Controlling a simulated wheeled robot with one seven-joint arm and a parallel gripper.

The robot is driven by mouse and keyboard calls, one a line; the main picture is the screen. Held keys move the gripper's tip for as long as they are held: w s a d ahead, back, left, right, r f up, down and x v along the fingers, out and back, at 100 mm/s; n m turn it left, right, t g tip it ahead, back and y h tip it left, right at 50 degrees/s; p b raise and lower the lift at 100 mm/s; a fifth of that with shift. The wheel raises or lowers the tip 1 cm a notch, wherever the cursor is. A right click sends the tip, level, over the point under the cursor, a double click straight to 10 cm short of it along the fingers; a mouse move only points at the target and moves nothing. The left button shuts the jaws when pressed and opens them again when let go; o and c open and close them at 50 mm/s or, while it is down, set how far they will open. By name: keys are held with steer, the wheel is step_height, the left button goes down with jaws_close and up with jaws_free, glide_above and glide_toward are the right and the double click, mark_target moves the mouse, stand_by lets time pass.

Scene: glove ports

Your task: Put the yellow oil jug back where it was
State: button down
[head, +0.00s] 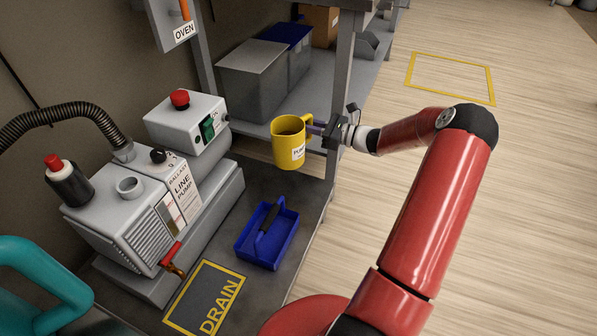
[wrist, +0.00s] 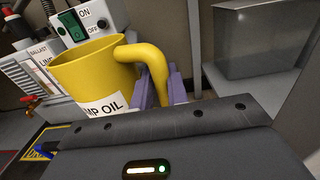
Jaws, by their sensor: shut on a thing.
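The yellow oil jug (head: 289,144) has a white label and an open top. My gripper (head: 318,129) is shut on the jug's handle from the right side. The jug hangs upright in front of the shelf post, above the bench's back right part. In the wrist view the yellow jug (wrist: 90,75) shows its "MP OIL" label and its handle between the purple fingers of my gripper (wrist: 160,88). The jug's underside contact is not clear, but it looks raised off the bench.
A blue tray (head: 248,246) with a handle lies on the bench below. A yellow-framed DRAIN mark (head: 207,297) is at the front. The grey line pump (head: 140,215) and switch box (head: 187,122) stand left.

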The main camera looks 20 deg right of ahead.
step_height(320, 180, down, 16)
steer(key=shift+r+b, duration=0.2)
steer(key=shift+b, duration=0.8)
steer(key=shift+f, duration=0.1)
steer(key=c, duration=1.8)
jaws_free()
steer(key=shift+f, duration=0.1)
steer(key=o, duration=0.4)
